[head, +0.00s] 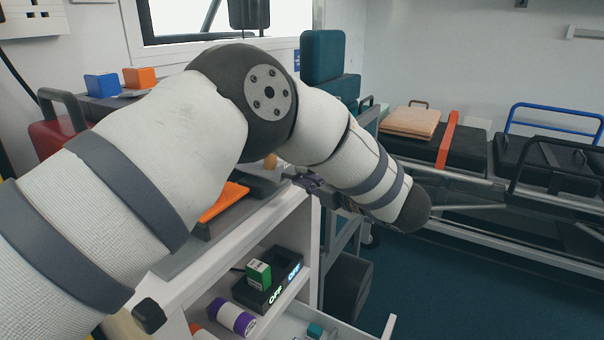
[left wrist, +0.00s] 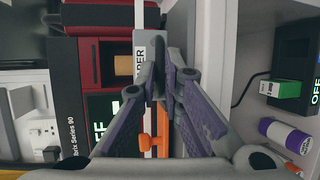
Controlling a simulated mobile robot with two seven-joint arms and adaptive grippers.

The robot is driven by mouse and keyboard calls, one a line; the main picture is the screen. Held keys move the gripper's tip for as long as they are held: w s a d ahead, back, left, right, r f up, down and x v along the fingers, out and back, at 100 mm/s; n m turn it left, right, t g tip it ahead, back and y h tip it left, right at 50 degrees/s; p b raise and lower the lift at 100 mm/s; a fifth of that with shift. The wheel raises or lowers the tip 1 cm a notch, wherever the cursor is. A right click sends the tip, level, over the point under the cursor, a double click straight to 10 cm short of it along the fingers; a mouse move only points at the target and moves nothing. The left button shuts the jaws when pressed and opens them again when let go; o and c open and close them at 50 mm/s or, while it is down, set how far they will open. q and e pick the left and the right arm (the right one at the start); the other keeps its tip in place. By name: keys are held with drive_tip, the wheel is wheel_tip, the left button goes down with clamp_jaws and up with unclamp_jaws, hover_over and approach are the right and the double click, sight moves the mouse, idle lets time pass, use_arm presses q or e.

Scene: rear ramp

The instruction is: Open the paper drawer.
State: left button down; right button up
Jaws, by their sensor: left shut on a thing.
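In the left wrist view, a grey front with a label whose visible letters end in "PER" appears to be the paper drawer (left wrist: 141,42). My left gripper (left wrist: 163,82) has its purple fingers brought together right beside that label, shut on a thin dark part that looks like the drawer's handle. The fingers hide most of it. In the head view the left gripper (head: 302,179) is at the far end of the white cabinet's top, partly behind my arm. The paper drawer's front is hidden there, and how far it is open cannot be told. My right gripper is not in view.
A lower white drawer (head: 388,326) stands open at the bottom. A shelf holds a black device (head: 263,296) with a green box (head: 258,274) and a purple-and-white roll (head: 231,317). A stretcher (head: 463,160) stands at the right. The floor between is clear.

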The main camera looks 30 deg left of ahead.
use_arm(q)
drive_tip(key=c, duration=1.7)
unclamp_jaws()
drive_tip(key=v, duration=1.2)
drive_tip(key=shift+s+f, duration=0.1)
